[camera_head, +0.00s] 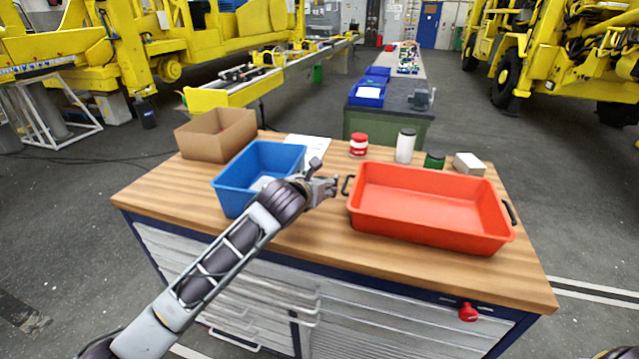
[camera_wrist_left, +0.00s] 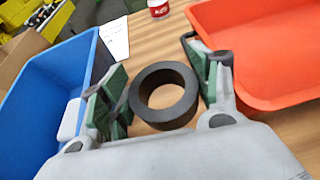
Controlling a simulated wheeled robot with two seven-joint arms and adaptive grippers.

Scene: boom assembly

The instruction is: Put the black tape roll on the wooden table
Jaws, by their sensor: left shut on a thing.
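The black tape roll (camera_wrist_left: 165,119) is a thick dark ring with an open middle. In the left wrist view it sits between the green-padded fingers of my left gripper (camera_wrist_left: 164,88), which is shut on it. In the head view my left gripper (camera_head: 330,187) is over the wooden table (camera_head: 300,238), between the blue bin and the orange tray. The roll is not clearly seen there, and I cannot tell whether it touches the table. My right gripper is not in view.
The blue bin (camera_head: 232,187) stands left of the gripper, the orange tray (camera_head: 430,232) with black handles close on the right. Behind are a cardboard box (camera_head: 215,135), a red-and-white can (camera_head: 358,146), a white bottle (camera_head: 405,147) and a green jar (camera_head: 434,160). The table's front strip is clear.

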